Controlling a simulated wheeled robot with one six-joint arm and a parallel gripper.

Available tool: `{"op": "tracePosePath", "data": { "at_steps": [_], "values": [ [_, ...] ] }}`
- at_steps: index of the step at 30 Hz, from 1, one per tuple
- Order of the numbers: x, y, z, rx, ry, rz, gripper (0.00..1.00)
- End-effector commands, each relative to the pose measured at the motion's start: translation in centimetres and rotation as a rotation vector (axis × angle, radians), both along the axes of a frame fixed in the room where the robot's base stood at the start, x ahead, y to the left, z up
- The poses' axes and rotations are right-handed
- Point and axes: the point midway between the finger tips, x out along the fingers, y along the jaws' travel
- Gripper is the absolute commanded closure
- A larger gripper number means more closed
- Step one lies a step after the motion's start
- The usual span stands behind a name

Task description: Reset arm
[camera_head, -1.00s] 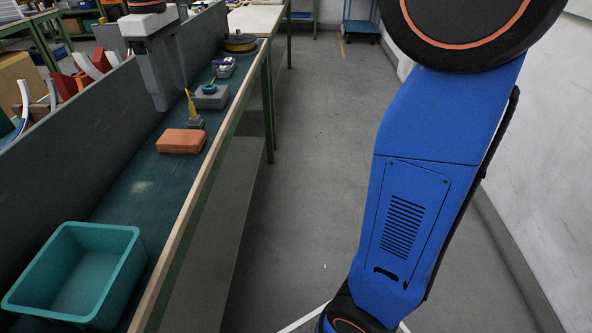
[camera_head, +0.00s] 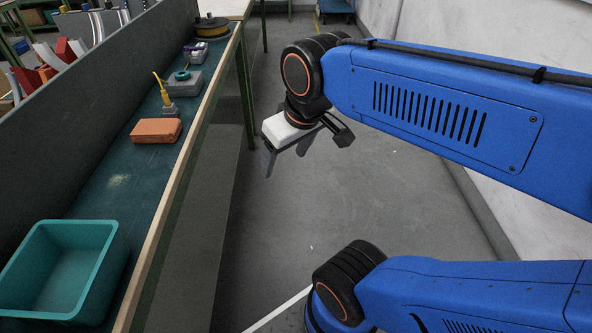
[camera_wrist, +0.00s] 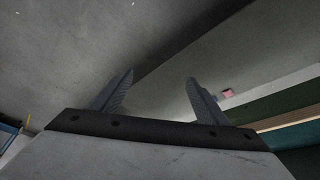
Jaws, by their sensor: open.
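My gripper (camera_head: 286,156) hangs over the grey floor in the head view, to the right of the workbench and clear of its edge. Its white body is at the end of my blue arm, and its dark fingers point down. In the wrist view the two fingers (camera_wrist: 158,92) stand wide apart with nothing between them. Bare floor and part of the bench side show beyond them.
The bench (camera_head: 98,192) at left carries a teal bin (camera_head: 112,262), an orange brick-like block (camera_head: 156,130), a grey block with a yellow cable (camera_head: 168,107), and a yellow-rimmed spool (camera_head: 211,27). A grey partition (camera_head: 92,82) runs behind them. A pale wall (camera_head: 480,168) stands at right; floor between is clear.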

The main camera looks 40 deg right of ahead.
Motion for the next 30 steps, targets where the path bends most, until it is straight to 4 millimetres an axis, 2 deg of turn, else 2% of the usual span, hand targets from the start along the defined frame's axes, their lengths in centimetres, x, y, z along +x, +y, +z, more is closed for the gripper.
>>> {"op": "tracePosePath", "data": {
  "at_steps": [3,7,30],
  "values": [
    [-1.7,-0.7,-1.9,0.013,-0.025,-0.059,0.31],
    [-2.4,-1.0,-2.9,0.02,-0.038,-0.087,0.31],
    [-2.5,-1.0,-3.0,0.022,-0.039,-0.091,0.31]
  ]
}}
